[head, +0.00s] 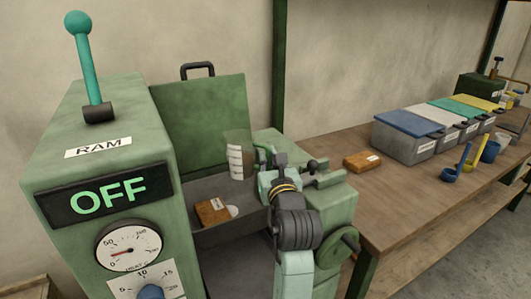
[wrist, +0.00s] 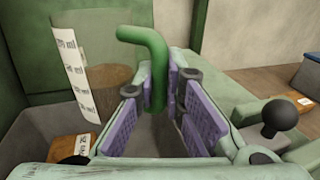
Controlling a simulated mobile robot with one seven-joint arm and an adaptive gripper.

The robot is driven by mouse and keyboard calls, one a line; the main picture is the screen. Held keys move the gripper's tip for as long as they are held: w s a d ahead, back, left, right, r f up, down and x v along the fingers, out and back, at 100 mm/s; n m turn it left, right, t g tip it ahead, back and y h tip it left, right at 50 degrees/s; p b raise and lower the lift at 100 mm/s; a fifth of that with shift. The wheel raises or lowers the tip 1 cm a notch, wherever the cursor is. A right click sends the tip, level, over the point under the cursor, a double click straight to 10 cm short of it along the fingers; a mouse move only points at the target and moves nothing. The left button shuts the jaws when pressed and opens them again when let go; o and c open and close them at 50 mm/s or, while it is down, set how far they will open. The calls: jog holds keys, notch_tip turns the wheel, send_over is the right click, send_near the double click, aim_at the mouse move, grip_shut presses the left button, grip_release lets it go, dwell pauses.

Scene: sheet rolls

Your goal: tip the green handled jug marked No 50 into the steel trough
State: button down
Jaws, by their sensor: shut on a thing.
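My gripper (head: 268,158) is shut on the green handle (wrist: 155,62) of the jug, with the handle between its purple pads in the wrist view. The jug (head: 238,160) is clear, with a white measuring strip, and stands near upright at the gripper's left, above the right part of the trough. In the wrist view, the jug's strip (wrist: 72,65) has ml marks, and a brown mass shows beside it, seemingly inside. No "No 50" mark is readable. The grey steel trough (head: 193,188) lies below and to the left. A brown labelled block (head: 212,211) lies in it.
A green machine housing (head: 95,180) with a RAM lever and an OFF display stands at left. A raised green lid (head: 205,115) backs the trough. On the wooden bench (head: 340,140) at right are another brown block (head: 362,160), lidded bins (head: 410,140) and blue cups (head: 490,150).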

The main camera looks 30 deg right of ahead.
aim_at(242, 154)
jog(key=n+b, duration=0.1)
jog(key=n, duration=0.2)
jog(key=n+t+b, duration=0.1)
jog(key=n+b, duration=0.1)
jog(key=n, duration=0.2)
jog(key=n+t+y+b, duration=0.1)
jog(key=n, duration=0.3)
jog(key=shift+s+d+r+b, duration=0.15)
jog(key=shift+r+b, duration=0.1)
jog(key=shift+b, duration=0.1)
jog(key=a+n+y+b, duration=0.1)
jog(key=a+n+b, duration=0.1)
jog(key=n+b, duration=0.1)
jog(key=a+n+y+b, duration=0.1)
jog(key=a+n+b, duration=0.1)
jog(key=n+b, duration=0.2)
jog(key=a+n+y+b, duration=0.1)
jog(key=a+n+b, duration=0.1)
jog(key=n+b, duration=0.1)
jog(key=shift+a+r+n+t+b, duration=0.25)
jog(key=shift+r+n+t+b, duration=0.15)
jog(key=shift+n, duration=0.4)
jog(key=shift+w+a+r+n+y+b, duration=0.15)
jog(key=shift+a+r+n+y+b, duration=0.1)
jog(key=shift+a+n+b, duration=0.3)
jog(key=shift+w+a+r+n+y+b, duration=0.1)
jog(key=shift+a+r+n+y+b, duration=0.1)
jog(key=shift+a+n, duration=0.4)
jog(key=shift+d, duration=0.2)
